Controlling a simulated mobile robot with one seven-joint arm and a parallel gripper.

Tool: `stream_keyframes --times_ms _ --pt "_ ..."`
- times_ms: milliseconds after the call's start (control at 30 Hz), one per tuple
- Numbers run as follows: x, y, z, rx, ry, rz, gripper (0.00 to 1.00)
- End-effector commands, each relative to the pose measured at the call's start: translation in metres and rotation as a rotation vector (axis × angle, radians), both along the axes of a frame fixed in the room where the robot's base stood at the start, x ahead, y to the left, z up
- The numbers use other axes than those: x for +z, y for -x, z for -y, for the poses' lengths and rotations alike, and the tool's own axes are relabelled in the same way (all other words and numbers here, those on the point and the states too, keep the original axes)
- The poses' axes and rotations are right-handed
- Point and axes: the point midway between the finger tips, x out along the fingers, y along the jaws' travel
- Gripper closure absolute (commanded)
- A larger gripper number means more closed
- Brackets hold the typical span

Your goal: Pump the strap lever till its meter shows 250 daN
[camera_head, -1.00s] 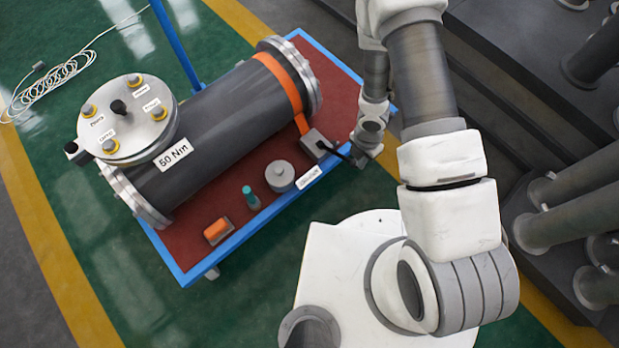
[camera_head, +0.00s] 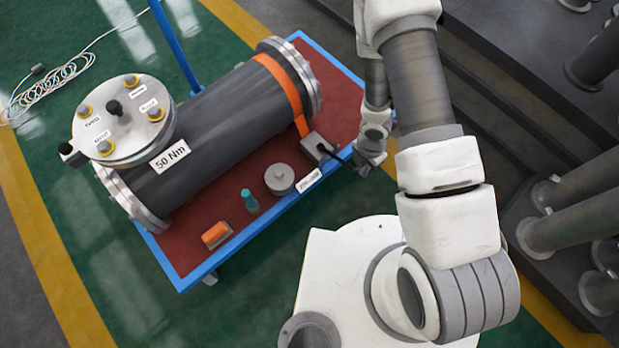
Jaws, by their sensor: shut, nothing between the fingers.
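An orange strap (camera_head: 287,84) runs over the right end of the dark grey flanged shell (camera_head: 226,116). It comes down to a grey ratchet block (camera_head: 315,147) on the trolley's red deck. A thin black lever (camera_head: 338,158) reaches from the block to the right, toward my gripper. My gripper (camera_head: 361,167) is shut at the lever's outer end, over the trolley's blue edge. I cannot tell whether it touches the lever. A white label (camera_head: 309,181) sits on the front edge below the block; its text is too small to read.
The trolley (camera_head: 186,283) has a blue rim. A grey round weight (camera_head: 279,179), a teal bottle (camera_head: 250,201) and an orange block (camera_head: 216,234) lie on its deck. The round cover (camera_head: 135,145) carries several yellow-ringed fittings. A coiled white cable (camera_head: 48,95) lies on the green floor.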

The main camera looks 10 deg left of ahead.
Motion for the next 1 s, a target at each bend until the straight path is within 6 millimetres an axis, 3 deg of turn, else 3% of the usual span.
stream_keyframes --times_ms 33,800,1000 --pt "0.014 -0.019 -0.028 0.019 -0.065 0.038 1.0" --pt "0.104 -0.015 -0.022 0.014 -0.054 0.03 1.0" --pt "0.105 -0.015 -0.021 0.014 -0.051 0.029 1.0"
